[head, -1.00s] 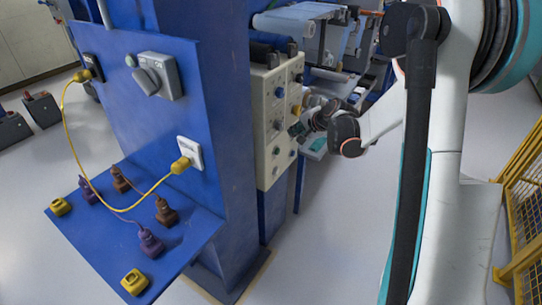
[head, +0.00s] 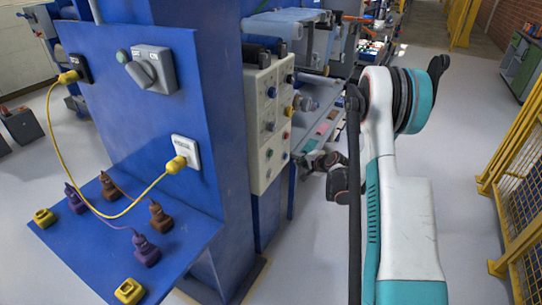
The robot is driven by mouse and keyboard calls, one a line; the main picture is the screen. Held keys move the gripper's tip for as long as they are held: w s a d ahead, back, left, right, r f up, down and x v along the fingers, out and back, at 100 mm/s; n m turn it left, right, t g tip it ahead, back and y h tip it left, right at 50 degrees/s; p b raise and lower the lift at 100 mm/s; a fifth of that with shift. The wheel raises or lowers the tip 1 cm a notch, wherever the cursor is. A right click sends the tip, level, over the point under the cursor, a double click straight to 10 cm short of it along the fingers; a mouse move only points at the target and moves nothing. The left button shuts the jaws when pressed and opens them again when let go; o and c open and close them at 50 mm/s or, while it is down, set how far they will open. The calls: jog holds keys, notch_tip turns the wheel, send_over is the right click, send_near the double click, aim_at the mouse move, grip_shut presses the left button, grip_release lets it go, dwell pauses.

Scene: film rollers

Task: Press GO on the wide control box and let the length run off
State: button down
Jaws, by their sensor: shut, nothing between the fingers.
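A cream control box (head: 257,133) with several coloured knobs and buttons is fixed to the side of the blue machine column. Its labels are too small to read, so I cannot tell which button is GO. My gripper (head: 305,160) is small and dark in the head view, just right of the box's lower part and apart from its face as far as I can see. It appears shut and empty. Film rollers (head: 275,27) and a pale web are on the machine above and behind the box.
A grey switch box (head: 152,70) and a white socket (head: 187,152) with a yellow plug sit on the blue panel. Several coloured plugs lie on the blue shelf (head: 85,262) below. A yellow mesh fence (head: 515,200) stands at the right, with clear floor before it.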

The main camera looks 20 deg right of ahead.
aim_at(271, 153)
jog(key=w+a, duration=0.5)
jog(key=w, duration=0.2)
jog(key=shift+a, duration=0.2)
jog(key=shift+a, duration=0.1)
dwell(1.6)
jog(key=shift+w+a, duration=0.15)
jog(key=shift+w, duration=0.15)
jog(key=shift+w+a, duration=0.3)
jog(key=shift+w, duration=0.05)
dwell(0.8)
jog(key=shift+s+d, duration=0.1)
dwell(0.4)
jog(key=shift+s+d, duration=0.4)
jog(key=shift+s, duration=0.2)
